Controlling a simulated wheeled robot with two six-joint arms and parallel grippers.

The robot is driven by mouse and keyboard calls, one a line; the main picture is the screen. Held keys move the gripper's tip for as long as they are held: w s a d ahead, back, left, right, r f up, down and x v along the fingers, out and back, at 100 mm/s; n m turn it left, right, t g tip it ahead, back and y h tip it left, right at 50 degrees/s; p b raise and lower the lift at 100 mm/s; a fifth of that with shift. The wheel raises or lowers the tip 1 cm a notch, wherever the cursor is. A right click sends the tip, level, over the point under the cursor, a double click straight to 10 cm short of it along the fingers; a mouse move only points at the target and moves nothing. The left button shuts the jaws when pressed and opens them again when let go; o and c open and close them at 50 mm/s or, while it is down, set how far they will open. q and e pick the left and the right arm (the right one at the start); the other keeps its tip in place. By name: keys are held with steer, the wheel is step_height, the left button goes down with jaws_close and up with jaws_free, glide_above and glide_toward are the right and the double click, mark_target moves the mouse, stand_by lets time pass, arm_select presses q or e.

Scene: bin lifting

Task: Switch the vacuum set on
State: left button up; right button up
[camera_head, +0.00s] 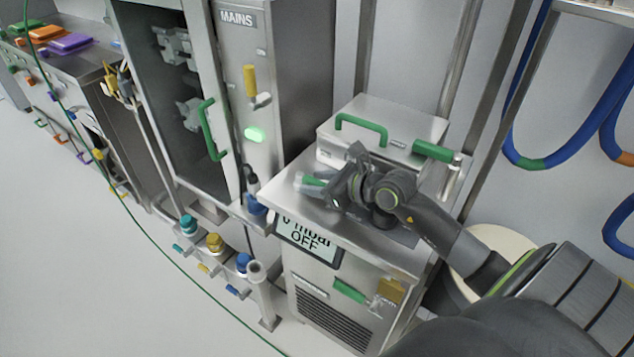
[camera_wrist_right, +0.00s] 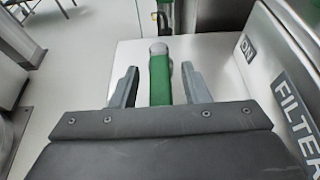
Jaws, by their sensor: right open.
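The vacuum set (camera_head: 322,274) is a steel cabinet with a tilted display (camera_head: 308,237) reading "0 mbar" and "OFF". On its top a green lever (camera_head: 312,181) sticks out by my right gripper (camera_head: 322,184). In the right wrist view the lever (camera_wrist_right: 160,80) lies between the two fingers of my right gripper (camera_wrist_right: 160,68). The fingers are open, with a gap on each side of the lever. An "ON" label (camera_wrist_right: 248,46) shows to the right of the lever. My left gripper is in neither view.
A steel box with a green handle (camera_head: 361,124) stands behind my right gripper; its side reads "FILTER" in the wrist view. A mains cabinet (camera_head: 241,75) with a lit green lamp (camera_head: 255,134) stands to the left. Hoses (camera_head: 533,163) hang at right.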

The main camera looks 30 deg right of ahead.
jaws_close()
stand_by(0.3)
steer(key=b, duration=0.1)
steer(key=n+y+b, duration=0.1)
steer(key=b, duration=0.1)
steer(key=n+g+y+b, duration=0.1)
steer(key=b, duration=0.1)
steer(key=shift+w+d+f, duration=0.25)
steer(key=shift+d+f, duration=0.05)
steer(key=shift+f, duration=0.05)
steer(key=shift+w+d+r+n+g+y+b, duration=0.15)
steer(key=shift+n+g+y+b, duration=0.3)
steer(key=shift+b, duration=0.75)
steer(key=shift+r, duration=0.15)
jaws_free()
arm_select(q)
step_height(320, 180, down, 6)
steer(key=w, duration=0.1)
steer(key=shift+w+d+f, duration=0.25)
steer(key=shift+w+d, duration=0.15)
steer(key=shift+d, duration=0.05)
